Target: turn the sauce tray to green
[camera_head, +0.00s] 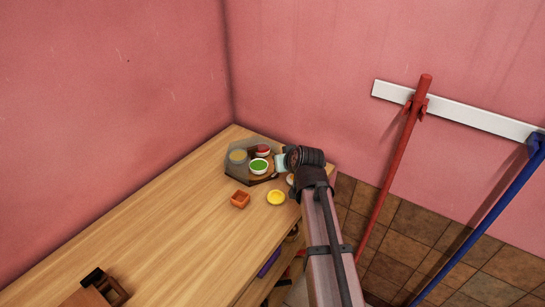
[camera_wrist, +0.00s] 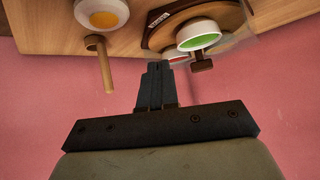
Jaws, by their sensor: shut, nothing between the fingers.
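The sauce tray (camera_head: 273,172) is a dark brown turntable at the far corner of the table, partly under a grey, see-through cover. On it a white bowl with green sauce (camera_head: 258,166) is nearest the front, a red one (camera_head: 262,150) sits behind, and a yellowish one (camera_head: 237,156) sits to the left. In the wrist view the green bowl (camera_wrist: 198,38) is beside a dark knob (camera_wrist: 203,64) at the tray's edge. My gripper (camera_wrist: 158,66) is shut and empty, close to the tray edge and knob; whether it touches cannot be told. In the head view its fingers (camera_head: 281,161) are at the tray's right side.
The wrist view shows a wooden peg (camera_wrist: 105,65) left of my gripper. A dark wooden item (camera_head: 105,287) is at the near left. The table's middle (camera_head: 185,225) is clear.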

